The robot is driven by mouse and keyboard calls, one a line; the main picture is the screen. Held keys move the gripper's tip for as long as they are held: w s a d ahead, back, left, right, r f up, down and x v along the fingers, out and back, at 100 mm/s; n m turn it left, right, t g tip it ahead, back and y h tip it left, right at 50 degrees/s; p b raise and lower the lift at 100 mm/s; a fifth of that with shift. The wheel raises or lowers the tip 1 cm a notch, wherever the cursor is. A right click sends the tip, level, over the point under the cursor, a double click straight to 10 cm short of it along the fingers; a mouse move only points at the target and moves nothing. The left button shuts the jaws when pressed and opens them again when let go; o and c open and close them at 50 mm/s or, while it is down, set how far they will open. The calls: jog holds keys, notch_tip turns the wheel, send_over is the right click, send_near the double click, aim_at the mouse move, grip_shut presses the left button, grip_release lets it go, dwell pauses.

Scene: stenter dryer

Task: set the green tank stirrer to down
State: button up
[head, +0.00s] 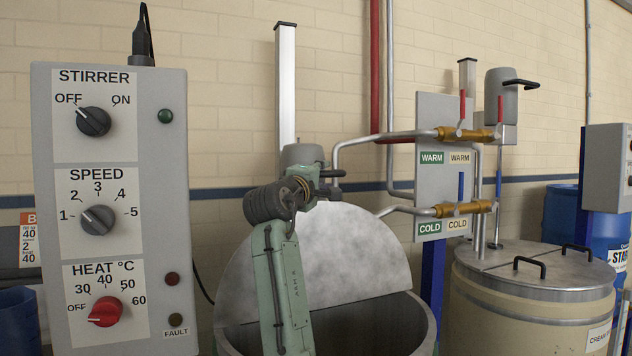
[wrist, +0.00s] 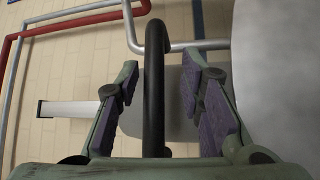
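A grey stirrer motor (head: 303,154) sits beside a tall pale post (head: 286,85), well below the post's top, behind the front tank (head: 375,325). No colour label shows on this tank. The motor's black bar handle (head: 333,173) shows just right of my arm's end; in the wrist view the handle (wrist: 154,90) runs up the middle. My gripper (wrist: 161,65) is open, with one finger on each side of the handle. Gaps show on both sides, so it is not gripped. In the head view my arm hides part of the motor and most of the fingers.
The front tank's round lid (head: 340,250) stands raised close to my gripper. Warm and cold pipes with valves (head: 465,133) are to the right. A closed cream tank (head: 530,310) has another stirrer motor (head: 500,97), set high. A control box (head: 120,200) stands at left.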

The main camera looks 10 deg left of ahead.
jog(key=v, duration=1.1)
jog(key=shift+s, duration=0.35)
jog(key=shift+a, duration=0.1)
